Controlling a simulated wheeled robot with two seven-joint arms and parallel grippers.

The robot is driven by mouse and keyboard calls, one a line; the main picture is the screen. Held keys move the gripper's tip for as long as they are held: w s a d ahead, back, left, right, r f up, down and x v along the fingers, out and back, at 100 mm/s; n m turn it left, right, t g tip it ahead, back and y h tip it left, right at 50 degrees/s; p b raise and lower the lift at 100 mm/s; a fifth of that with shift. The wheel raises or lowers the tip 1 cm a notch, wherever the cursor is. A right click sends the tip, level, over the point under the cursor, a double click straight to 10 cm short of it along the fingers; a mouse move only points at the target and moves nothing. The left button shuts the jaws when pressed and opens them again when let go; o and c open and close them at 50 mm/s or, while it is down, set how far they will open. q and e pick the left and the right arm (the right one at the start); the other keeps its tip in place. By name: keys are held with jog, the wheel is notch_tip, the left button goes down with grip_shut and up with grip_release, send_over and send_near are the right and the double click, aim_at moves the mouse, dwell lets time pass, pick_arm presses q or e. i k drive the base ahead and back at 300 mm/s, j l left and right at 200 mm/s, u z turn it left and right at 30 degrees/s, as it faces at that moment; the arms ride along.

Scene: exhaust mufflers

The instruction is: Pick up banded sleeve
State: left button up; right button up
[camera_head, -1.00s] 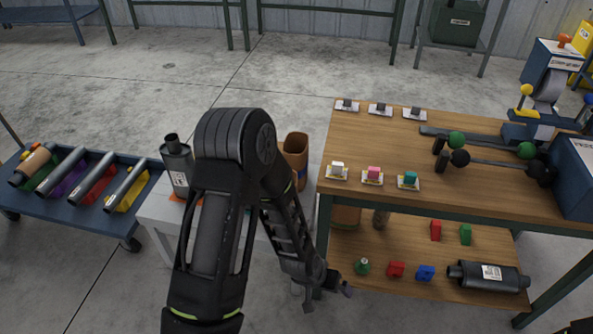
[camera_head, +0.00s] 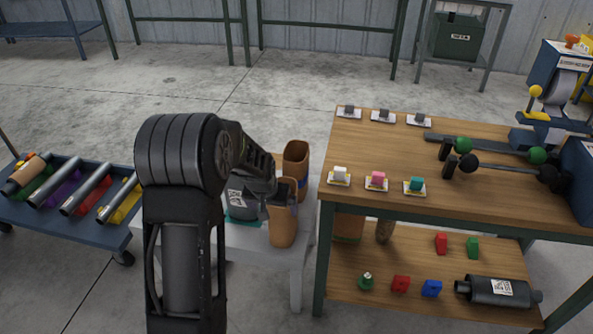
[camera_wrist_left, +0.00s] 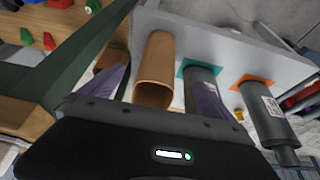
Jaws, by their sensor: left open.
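Two tan-brown sleeves stand on the white table. The back sleeve (camera_head: 296,158) shows a blue band low on its side. The near sleeve (camera_head: 283,228) stands in front of it; no band is clear on its visible side. My left gripper (camera_head: 282,190) is above the near sleeve, covering part of its top. In the left wrist view a plain tan sleeve (camera_wrist_left: 158,58) appears between the two spread fingers, its open end toward the camera. The left gripper is open and empty. My right gripper is out of view.
A dark canister on a teal mat (camera_head: 240,217) is beside the sleeves, partly behind my arm. In the wrist view another canister (camera_wrist_left: 268,115) stands on an orange mat. The wooden bench (camera_head: 350,148) is close on the right. A blue cart (camera_head: 40,208) with tubes is left.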

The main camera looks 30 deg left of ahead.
aim_at(295, 154)
jog(key=i+j, duration=0.25)
jog(key=i, duration=0.2)
jog(key=i+j, duration=0.2)
jog(key=i, duration=0.25)
